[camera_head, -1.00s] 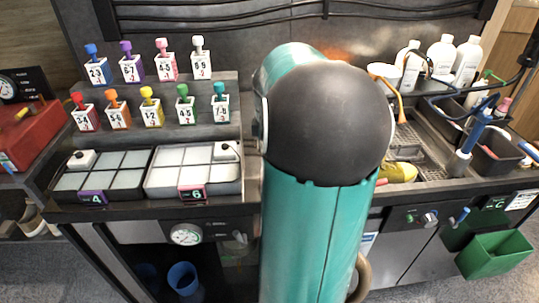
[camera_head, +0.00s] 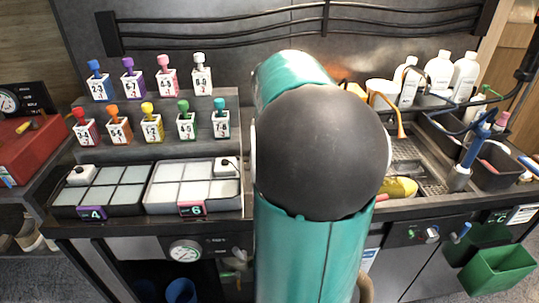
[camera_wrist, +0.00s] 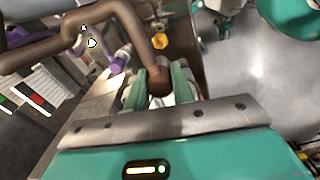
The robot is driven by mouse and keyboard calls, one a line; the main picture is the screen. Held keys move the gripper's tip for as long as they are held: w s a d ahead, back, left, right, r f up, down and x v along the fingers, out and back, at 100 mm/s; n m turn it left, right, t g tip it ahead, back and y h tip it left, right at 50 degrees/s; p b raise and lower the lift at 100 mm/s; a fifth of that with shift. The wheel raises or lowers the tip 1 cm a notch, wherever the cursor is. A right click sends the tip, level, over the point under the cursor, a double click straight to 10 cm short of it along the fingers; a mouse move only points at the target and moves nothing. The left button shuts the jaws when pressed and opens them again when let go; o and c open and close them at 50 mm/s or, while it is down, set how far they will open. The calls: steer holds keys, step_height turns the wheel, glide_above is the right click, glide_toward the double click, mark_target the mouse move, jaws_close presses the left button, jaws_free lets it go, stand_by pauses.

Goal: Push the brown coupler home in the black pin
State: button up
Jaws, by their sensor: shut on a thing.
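In the wrist view, my gripper (camera_wrist: 160,88) has its two green fingers closed around the end of a brown, hose-like piece (camera_wrist: 145,45). The piece bends up and away to the left from the jaws; its gripped end, likely the brown coupler (camera_wrist: 160,82), is partly covered by the fingers. A brown curve (camera_head: 365,289) also shows beside my arm at the bottom of the head view. My own arm hides the gripper in the head view. I cannot make out the black pin in either view, nor whether the coupler touches it.
In the head view, a bench carries two lidded trays (camera_head: 95,188) and stepped racks of coloured-topped bottles (camera_head: 152,128). A sink grate (camera_head: 420,165), white bottles (camera_head: 438,68) and a green bin (camera_head: 497,270) are at right. Purple parts (camera_wrist: 117,55) and an orange-yellow knob (camera_wrist: 160,41) show in the wrist view.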

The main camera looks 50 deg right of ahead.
steer(key=w+d+f+n, duration=0.1)
steer(key=w+d+n, duration=0.8)
steer(key=w+d, duration=0.2)
steer(key=shift+w+d+f, duration=0.25)
steer(key=shift+w+d, duration=0.05)
steer(key=shift+d, duration=0.75)
steer(key=shift+f, duration=0.1)
steer(key=shift+f, duration=2.85)
steer(key=shift+f, duration=1.7)
steer(key=o, duration=1)
step_height(320, 180, up, 14)
steer(key=shift+f, duration=0.15)
